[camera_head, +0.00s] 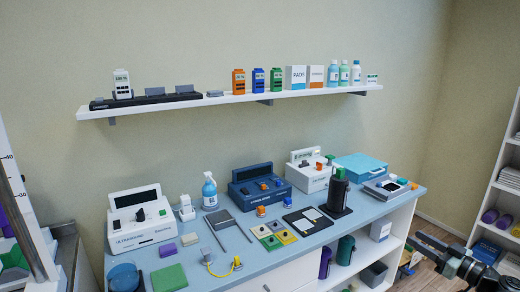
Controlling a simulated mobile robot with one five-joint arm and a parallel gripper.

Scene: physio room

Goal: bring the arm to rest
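My arm reaches into the lower right corner, dark and partly cut off by the picture edge. My gripper (424,251) is at its left end, in front of the floor and right of the counter's open shelves. It is small and dark here, so I cannot tell whether its fingers are apart or closed. I see no object clearly held in it.
A blue-topped counter (330,236) with several devices and pads runs along the wall. A long white wall shelf (220,99) holds bottles and boxes. A white shelving unit (497,178) stands at the right. Wooden floor (428,275) shows between counter and unit.

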